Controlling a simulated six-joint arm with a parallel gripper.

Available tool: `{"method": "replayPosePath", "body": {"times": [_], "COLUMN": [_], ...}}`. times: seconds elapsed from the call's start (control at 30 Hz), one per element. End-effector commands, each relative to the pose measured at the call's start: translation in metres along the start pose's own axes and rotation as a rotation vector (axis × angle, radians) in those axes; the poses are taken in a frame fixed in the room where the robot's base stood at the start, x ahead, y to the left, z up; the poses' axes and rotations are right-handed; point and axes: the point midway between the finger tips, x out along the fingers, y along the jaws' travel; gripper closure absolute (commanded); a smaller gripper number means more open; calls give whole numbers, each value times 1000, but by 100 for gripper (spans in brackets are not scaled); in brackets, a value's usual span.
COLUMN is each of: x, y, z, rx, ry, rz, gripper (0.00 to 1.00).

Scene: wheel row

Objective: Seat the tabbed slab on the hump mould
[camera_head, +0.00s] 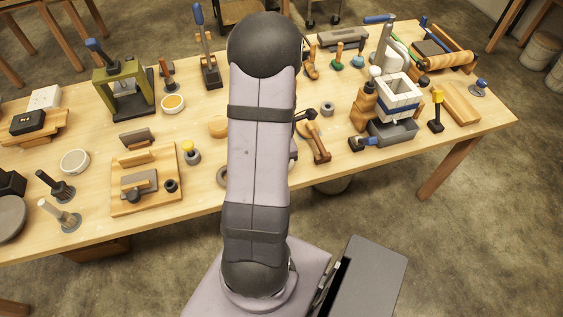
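My arm rises through the middle of the view and covers part of the table; my gripper is not visible, probably behind the arm. I cannot tell for certain which thing is the tabbed slab. A small grey slab (139,185) lies on a wooden board (148,206) at the left front, and another grey piece (135,138) stands behind that board. A low, rounded tan piece (217,126) sits just left of my arm and may be the hump mould; its detail is too small to be sure.
The wooden table (95,225) is crowded. An olive press (124,88) stands at the back left, and upright dark-based posts (56,187) at the left front. A white-and-blue box mould (398,96) stands at right. A strip of bare table lies right of the board.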

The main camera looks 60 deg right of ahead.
Motion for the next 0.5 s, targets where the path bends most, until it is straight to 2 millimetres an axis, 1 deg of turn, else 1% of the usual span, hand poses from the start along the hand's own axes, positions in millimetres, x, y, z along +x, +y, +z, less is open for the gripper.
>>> {"method": "replayPosePath", "body": {"times": [0.5], "x": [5], "y": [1], "z": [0], "rx": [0], "ry": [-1], "rz": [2], "gripper": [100]}}
